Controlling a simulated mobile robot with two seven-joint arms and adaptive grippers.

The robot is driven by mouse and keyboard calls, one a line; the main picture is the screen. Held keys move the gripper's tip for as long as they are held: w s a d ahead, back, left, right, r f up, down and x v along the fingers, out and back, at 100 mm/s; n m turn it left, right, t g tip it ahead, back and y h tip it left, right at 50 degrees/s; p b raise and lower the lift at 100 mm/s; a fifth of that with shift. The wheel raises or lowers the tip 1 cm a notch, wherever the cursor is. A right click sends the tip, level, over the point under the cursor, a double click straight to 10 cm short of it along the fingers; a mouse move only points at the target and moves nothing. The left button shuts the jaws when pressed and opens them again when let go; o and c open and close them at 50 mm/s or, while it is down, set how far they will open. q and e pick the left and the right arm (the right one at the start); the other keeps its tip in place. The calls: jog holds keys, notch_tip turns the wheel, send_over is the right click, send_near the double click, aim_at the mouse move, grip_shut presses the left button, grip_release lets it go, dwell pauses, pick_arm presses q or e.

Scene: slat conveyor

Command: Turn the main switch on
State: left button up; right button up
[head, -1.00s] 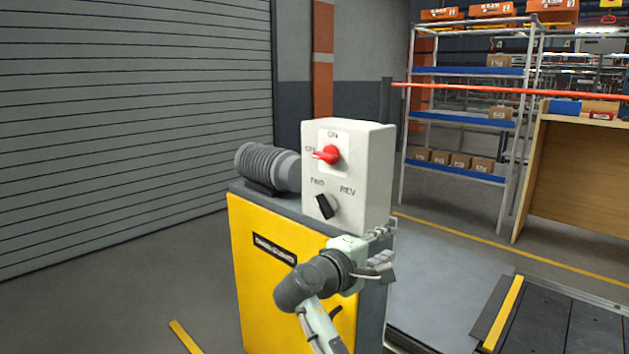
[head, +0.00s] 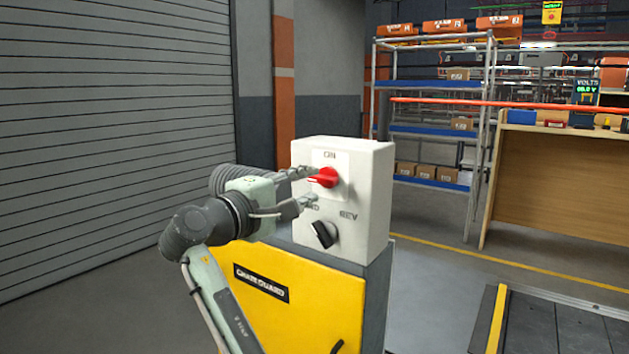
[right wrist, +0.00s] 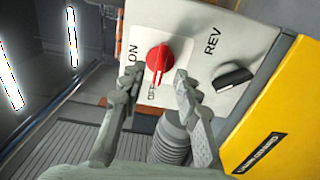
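The red main switch (head: 324,177) is on the upper front of a white control box (head: 370,200). Its handle points left in the head view, to the OFF side, with the ON mark above it. It also shows in the right wrist view (right wrist: 159,58), with its handle toward the OFF mark. My right gripper (head: 308,187) is at the box front, fingers apart on either side of the switch handle. In the right wrist view the fingertips (right wrist: 157,78) straddle the handle with visible gaps. My left gripper is not in view.
A black FWD/REV selector (head: 321,234) sits just below the red switch. A yellow chain guard (head: 300,300) is under the box, and a grey ribbed motor (right wrist: 171,140) is beside it. A shelf rack (head: 430,130) and wooden bench (head: 555,190) stand farther right.

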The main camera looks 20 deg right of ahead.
aim_at(319, 181)
jog(key=shift+x, duration=2.1)
grip_shut()
